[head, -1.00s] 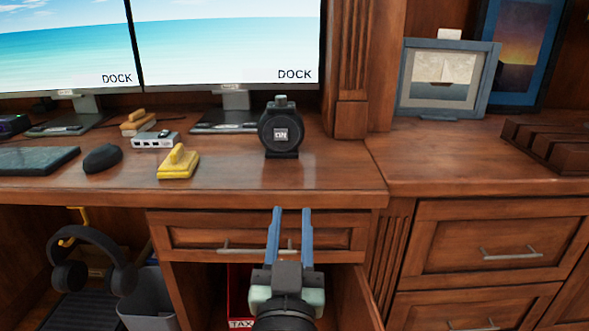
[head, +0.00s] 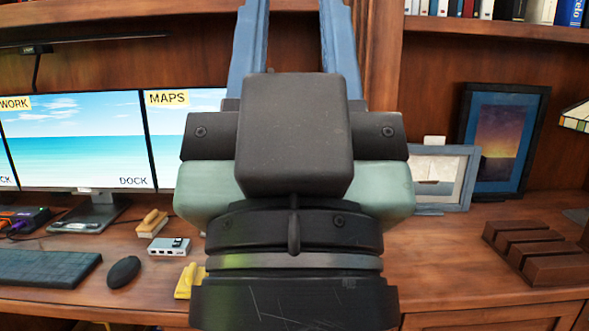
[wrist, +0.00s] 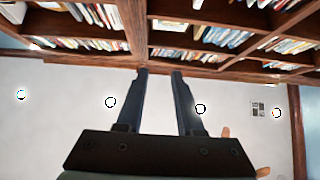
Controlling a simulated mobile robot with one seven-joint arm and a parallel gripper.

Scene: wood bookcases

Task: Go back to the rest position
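My gripper (head: 294,45) is raised close in front of the head camera, with its two blue fingers pointing up and apart. The wrist view shows my gripper (wrist: 160,75) with a clear gap between the fingers and nothing held. It looks toward a white surface with round lights and the upper shelves of the bookcases (wrist: 205,63). In the head view my gripper and wrist cover the middle of the desk.
The desk (head: 445,255) holds a keyboard (head: 45,269), a mouse (head: 123,271), a grey hub (head: 169,246) and a monitor (head: 75,140). Picture frames (head: 505,140) and a dark slotted wooden block (head: 540,255) stand at the right.

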